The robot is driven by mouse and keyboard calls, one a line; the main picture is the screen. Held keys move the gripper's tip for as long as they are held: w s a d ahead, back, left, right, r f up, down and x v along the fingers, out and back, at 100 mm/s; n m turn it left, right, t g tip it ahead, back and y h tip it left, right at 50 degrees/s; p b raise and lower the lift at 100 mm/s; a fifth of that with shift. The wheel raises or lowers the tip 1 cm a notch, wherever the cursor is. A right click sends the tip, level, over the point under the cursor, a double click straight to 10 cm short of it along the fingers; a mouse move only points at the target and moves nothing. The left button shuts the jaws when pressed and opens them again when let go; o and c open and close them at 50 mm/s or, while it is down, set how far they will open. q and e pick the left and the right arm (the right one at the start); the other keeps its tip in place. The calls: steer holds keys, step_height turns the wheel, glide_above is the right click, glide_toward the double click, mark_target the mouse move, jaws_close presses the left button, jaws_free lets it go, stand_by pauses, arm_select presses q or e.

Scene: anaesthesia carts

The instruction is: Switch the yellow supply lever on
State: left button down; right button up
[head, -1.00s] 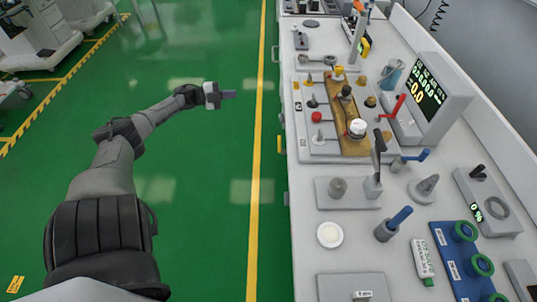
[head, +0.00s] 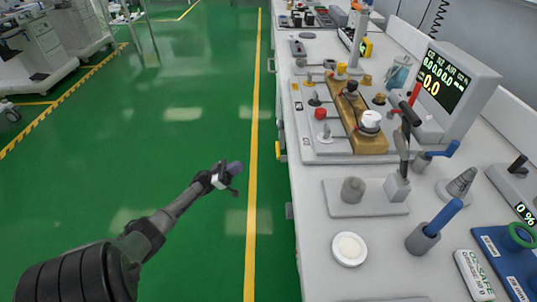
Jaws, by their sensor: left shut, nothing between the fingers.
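A small yellow knob (head: 341,69) shows at the far end of a raised brass block (head: 367,136) on the counter's grey panel. It looks like the yellow supply lever's handle; its shaft and exact position are too small to tell. My left gripper (head: 237,170) is shut and empty. It is over the green floor, left of the counter and well apart from the panel. My right gripper is not in view.
Carts (head: 35,55) stand at the far left. The floor between is clear.

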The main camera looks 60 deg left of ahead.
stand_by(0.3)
arm_select(q)
steer(key=b+x, duration=0.4)
steer(key=x, duration=1)
steer(key=shift+r+m+h, duration=0.25)
steer(key=shift+m+h, duration=0.15)
steer(key=shift+m, duration=0.1)
